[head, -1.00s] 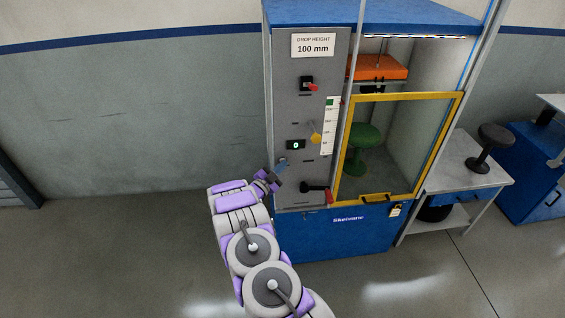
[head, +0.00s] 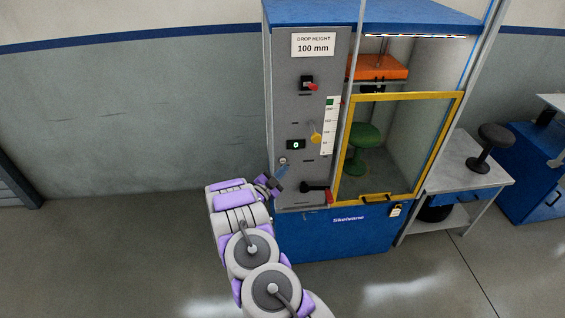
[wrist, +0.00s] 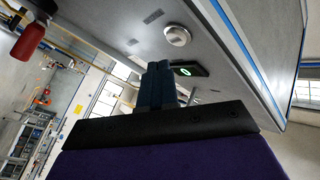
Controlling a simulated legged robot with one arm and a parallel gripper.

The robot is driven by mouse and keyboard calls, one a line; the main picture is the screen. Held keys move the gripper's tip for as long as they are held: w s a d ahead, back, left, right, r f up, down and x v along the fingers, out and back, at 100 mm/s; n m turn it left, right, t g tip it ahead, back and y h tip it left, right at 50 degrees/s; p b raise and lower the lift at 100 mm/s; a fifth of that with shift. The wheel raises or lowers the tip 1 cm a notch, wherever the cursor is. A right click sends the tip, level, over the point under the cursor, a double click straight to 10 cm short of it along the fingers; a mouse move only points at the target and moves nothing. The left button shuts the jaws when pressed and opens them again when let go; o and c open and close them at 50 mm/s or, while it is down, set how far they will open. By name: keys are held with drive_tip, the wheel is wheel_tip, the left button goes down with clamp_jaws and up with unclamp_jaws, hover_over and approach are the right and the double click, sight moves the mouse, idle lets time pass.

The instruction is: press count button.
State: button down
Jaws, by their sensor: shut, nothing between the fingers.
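The machine's grey control panel (head: 310,110) carries a small black counter display (head: 295,144) with a green 0. Just below it is a small round silver button (head: 282,161). In the wrist view the button (wrist: 177,35) is a pale disc on the panel, near the lit display (wrist: 188,70). My gripper (head: 283,170) has its blue fingers together and empty, just below the button in the head view. In the wrist view the fingertips (wrist: 158,68) point toward the panel, with a visible offset from the button. Contact cannot be told.
A black lever with a red grip (head: 318,188) sticks out close to the right of my gripper. A yellow knob (head: 315,136) and a red-and-black switch (head: 308,84) are higher up. The yellow-framed guard (head: 400,97) covers a green stool. Floor to the left is clear.

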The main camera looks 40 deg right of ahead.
drive_tip(key=shift+s+a, duration=0.55)
drive_tip(key=shift+s, duration=0.3)
drive_tip(key=shift+s+a, duration=0.5)
drive_tip(key=shift+s, duration=0.35)
